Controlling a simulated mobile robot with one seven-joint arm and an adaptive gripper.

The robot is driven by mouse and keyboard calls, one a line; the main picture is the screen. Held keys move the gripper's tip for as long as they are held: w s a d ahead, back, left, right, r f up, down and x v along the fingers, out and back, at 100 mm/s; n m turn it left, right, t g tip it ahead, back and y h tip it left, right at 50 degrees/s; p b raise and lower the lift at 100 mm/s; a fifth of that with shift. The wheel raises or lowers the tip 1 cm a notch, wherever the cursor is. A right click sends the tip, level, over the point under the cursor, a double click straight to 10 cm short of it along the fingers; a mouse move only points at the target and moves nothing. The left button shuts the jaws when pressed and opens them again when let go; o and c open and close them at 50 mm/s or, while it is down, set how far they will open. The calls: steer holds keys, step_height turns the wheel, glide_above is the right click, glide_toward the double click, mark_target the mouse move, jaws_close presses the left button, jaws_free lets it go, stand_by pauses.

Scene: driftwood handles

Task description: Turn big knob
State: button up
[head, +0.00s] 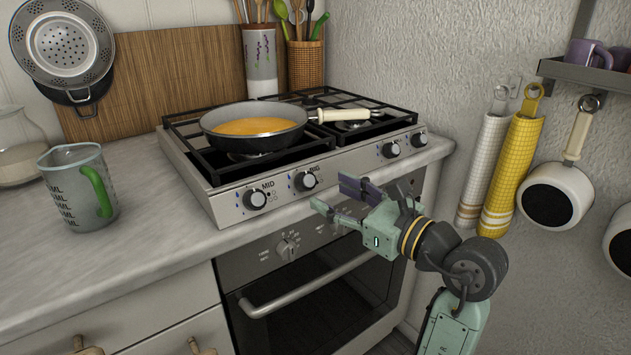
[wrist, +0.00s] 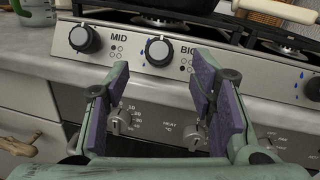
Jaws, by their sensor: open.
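In the wrist view the big knob (wrist: 159,50) shows beyond and between my fingertips. My gripper (head: 335,197) is open and empty, in front of the panel, its fingers pointing toward it. In the wrist view my gripper (wrist: 160,75) shows two purple-padded fingers set wide apart. The fingers look apart from the knob. The MID knob (head: 255,198) sits to its left, also in the wrist view (wrist: 85,38).
Two more stove knobs (head: 390,149) are further right. A pan (head: 253,138) of yellow food stands on the stove. The oven door handle (head: 305,287) juts out below. A measuring jug (head: 78,187) stands on the left counter. Towels (head: 511,174) hang at the right.

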mark_target(312, 184)
steer(key=x, duration=0.5)
steer(key=shift+w+a+p, duration=0.15)
steer(key=shift+p, duration=0.25)
steer(key=shift+c, duration=0.5)
steer(key=c, duration=1.1)
